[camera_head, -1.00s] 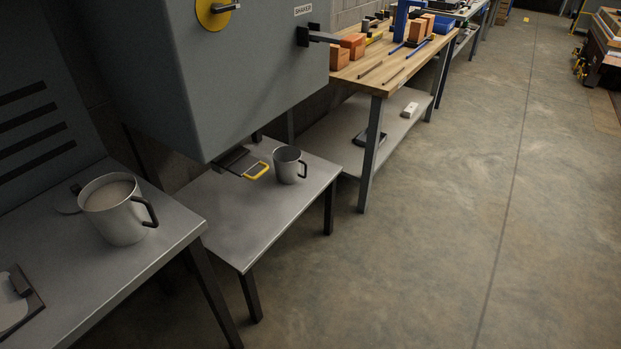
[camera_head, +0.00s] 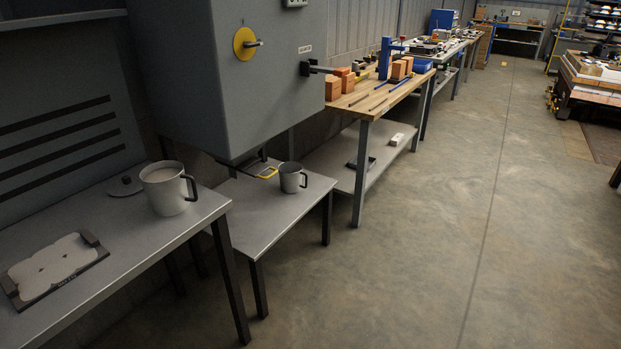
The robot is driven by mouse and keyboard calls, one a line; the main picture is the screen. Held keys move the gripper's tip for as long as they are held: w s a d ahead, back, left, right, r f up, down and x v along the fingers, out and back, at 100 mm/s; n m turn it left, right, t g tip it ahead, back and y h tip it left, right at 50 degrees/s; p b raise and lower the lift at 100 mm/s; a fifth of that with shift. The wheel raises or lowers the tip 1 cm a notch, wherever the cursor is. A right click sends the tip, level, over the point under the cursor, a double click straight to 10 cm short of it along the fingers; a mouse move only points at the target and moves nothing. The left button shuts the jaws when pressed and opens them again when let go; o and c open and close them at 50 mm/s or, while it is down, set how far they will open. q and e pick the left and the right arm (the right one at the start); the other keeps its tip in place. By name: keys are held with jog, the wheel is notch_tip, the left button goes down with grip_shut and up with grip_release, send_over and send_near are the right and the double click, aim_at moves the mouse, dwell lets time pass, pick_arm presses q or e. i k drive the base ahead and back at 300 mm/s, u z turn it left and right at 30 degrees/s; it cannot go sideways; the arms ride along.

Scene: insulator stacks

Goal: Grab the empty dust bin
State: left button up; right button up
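Two grey bins with dark side handles show in the head view. The larger bin (camera_head: 166,191) stands upright on the left metal table and has pale material inside near its rim. The smaller bin (camera_head: 291,179) stands upright on the lower table under the grey machine. Its inside looks dark, and I see no contents in it. Neither of my grippers is in view.
The grey machine (camera_head: 230,100) with a yellow dial overhangs the lower table (camera_head: 262,212). A flat plate in a dark frame (camera_head: 55,268) lies on the left table (camera_head: 124,237). A wooden workbench (camera_head: 375,100) stands beyond. The concrete floor (camera_head: 420,260) at right is open.

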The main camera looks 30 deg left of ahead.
aim_at(294, 179)
jog(key=u, duration=0.05)
jog(key=i, duration=2)
jog(key=u, duration=1.6)
jog(key=i, duration=1.1)
jog(key=u, duration=1.1)
